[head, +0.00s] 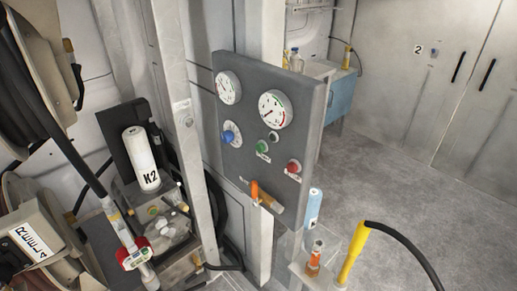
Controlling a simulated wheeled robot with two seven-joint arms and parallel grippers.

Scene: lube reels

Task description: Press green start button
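The green start button (262,146) is on a dark grey control panel (238,179), in the middle of the head view. A small label sits under it. A red button (293,167) is to its lower right, and a small dark knob or button (273,136) is just above right of it. A blue knob (228,136) is to its left. Neither my left nor my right gripper shows in the head view, so whether they are open or shut is hidden.
Two gauges, one (270,110) above the green button, are on the panel. An orange-handled lever (256,192) sticks out below. A yellow-handled hose nozzle (353,255) and an orange bottle (314,260) stand at lower right. Hose reels and a white K2 canister (140,155) crowd the left. Open floor lies right.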

